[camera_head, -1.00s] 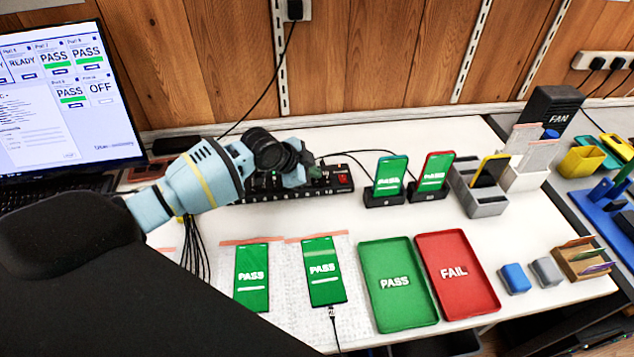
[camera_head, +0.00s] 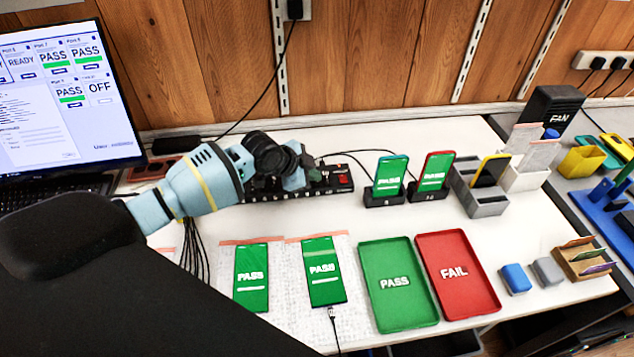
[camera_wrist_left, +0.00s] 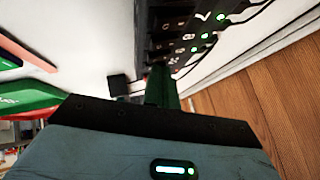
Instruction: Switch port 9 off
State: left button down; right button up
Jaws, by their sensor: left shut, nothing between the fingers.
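The black port hub (camera_head: 330,187) lies along the back of the white bench, with a red switch (camera_head: 343,180) at its right end. My left gripper (camera_head: 298,180) is shut and empty over the hub's middle, its tips not clearly seen. In the left wrist view the hub (camera_wrist_left: 168,48) shows rows of switches and several green lights. The dark shut fingers (camera_wrist_left: 161,88) point at it; I cannot tell whether they touch. The monitor (camera_head: 60,100) shows port tiles: the lower row reads PASS and OFF. My right gripper is not in view.
Two phones stand in docks (camera_head: 384,195) just right of the hub. Two PASS phones (camera_head: 251,278) lie on mats in front, near a green PASS tray (camera_head: 398,318) and a red FAIL tray (camera_head: 458,305). Cables (camera_head: 190,250) hang below my left arm.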

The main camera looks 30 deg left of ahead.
pick_arm(q)
jog(key=shift+f, duration=0.1)
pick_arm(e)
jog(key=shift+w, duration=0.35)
pick_arm(q)
jog(key=shift+f, duration=0.2)
jog(key=shift+r, duration=0.1)
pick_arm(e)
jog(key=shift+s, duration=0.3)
pick_arm(q)
jog(key=shift+r, duration=0.4)
jog(key=shift+r+p, duration=0.3)
jog(key=shift+r, duration=0.05)
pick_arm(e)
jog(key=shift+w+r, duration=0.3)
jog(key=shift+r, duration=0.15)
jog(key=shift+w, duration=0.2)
